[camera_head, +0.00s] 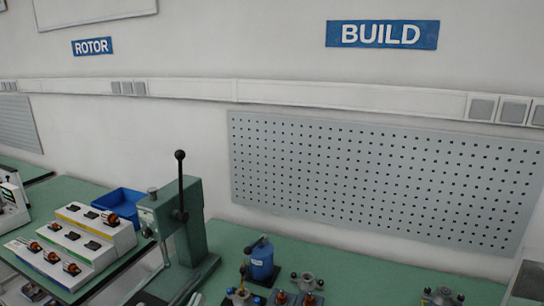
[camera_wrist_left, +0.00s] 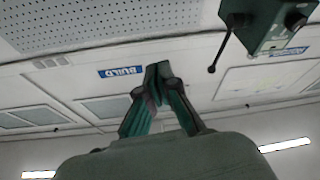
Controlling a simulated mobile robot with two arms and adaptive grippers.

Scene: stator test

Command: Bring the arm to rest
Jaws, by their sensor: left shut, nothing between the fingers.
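My left gripper (camera_wrist_left: 157,76) shows in the left wrist view, its two dark green fingers meeting at the tips with nothing between them. The tips stand against the wall in the background, apart from any object. I cannot clearly make out this gripper in the head view. My right gripper is in neither view.
A green lever press (camera_head: 186,235) stands on the green bench; it also shows upside down in the left wrist view (camera_wrist_left: 268,28). A white stepped rack (camera_head: 105,250) and blue bin (camera_head: 121,200) are left.

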